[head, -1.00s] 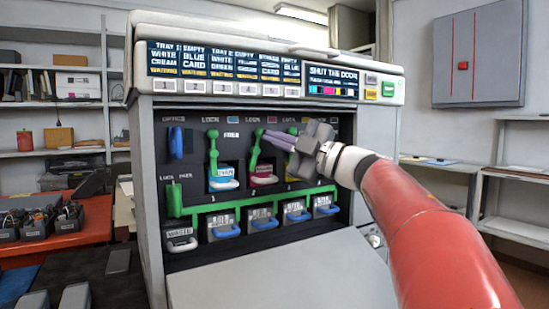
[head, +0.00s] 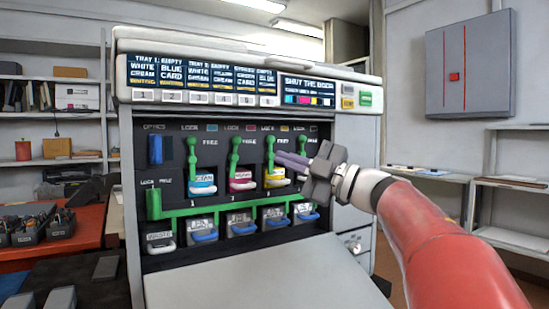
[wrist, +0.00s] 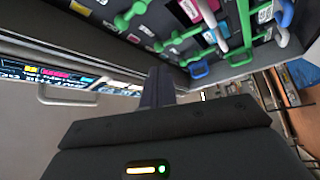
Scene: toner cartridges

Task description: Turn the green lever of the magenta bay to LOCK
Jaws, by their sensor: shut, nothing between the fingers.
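The magenta bay (head: 241,180) is second from the left in the open printer front. Its green lever (head: 234,157) stands nearly upright, below the LOCK label, much like the cyan bay's lever (head: 191,158) to its left. My gripper (head: 280,156) is shut and empty. Its fingers point left, right of the magenta lever and apart from it in the picture, with the tips close to the yellow bay's lever (head: 270,150). Whether they touch that lever cannot be told. The shut fingers also show in the wrist view (wrist: 157,86).
A green bar (head: 215,208) runs below the bays, above several grey boxes with blue handles. The lowered printer door (head: 250,285) lies in front. My gripper hides much of the rightmost bay. The header panel (head: 230,80) overhangs the bays.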

